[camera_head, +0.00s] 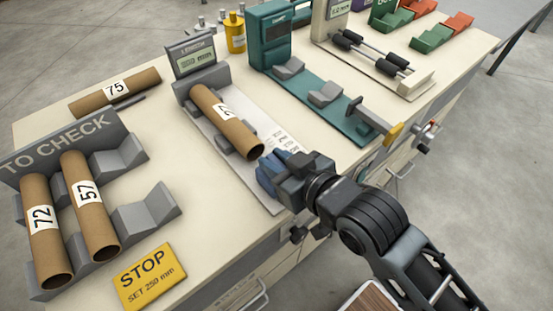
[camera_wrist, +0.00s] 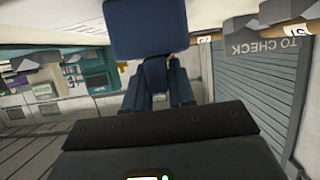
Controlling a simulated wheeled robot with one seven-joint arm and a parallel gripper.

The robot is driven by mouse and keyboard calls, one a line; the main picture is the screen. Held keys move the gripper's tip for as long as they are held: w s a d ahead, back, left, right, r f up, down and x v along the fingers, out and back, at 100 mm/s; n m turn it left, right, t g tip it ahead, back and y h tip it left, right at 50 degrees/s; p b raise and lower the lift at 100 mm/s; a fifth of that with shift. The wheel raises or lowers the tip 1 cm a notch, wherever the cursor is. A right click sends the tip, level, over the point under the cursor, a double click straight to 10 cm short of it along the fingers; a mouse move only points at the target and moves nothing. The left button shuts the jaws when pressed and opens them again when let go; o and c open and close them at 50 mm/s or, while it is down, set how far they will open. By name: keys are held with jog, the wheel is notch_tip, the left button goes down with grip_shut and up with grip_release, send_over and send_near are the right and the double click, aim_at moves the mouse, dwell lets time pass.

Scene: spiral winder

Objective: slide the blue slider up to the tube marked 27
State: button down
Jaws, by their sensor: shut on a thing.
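The brown tube marked 27 (camera_head: 212,99) lies on the length gauge (camera_head: 181,87), its far end toward the grey display and its open near end facing my gripper. The blue slider (camera_head: 264,178) stands at the near end of the gauge, just short of the tube's open end in the head view. I cannot tell whether they touch. My gripper (camera_head: 283,172) is shut on the slider, reaching in from the lower right.
A "TO CHECK" rack (camera_head: 137,152) holding tubes 72 (camera_head: 44,245) and 57 (camera_head: 91,211) stands at the left. Tube 75 (camera_head: 96,97) lies behind. A yellow STOP sign (camera_head: 149,276) lies at the front edge. A teal device (camera_head: 340,118) stands right of the gauge.

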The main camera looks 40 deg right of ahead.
jog(key=shift+w+r, duration=0.1)
jog(key=shift+w, duration=0.3)
jog(key=shift+w+p, duration=0.5)
jog(key=shift+w, duration=0.45)
jog(key=c, duration=1)
grip_release()
jog(key=shift+c, duration=0.2)
jog(key=b+v, duration=0.1)
jog(key=v, duration=0.6)
jog(key=shift+s, duration=0.4)
jog(key=shift+r, duration=0.1)
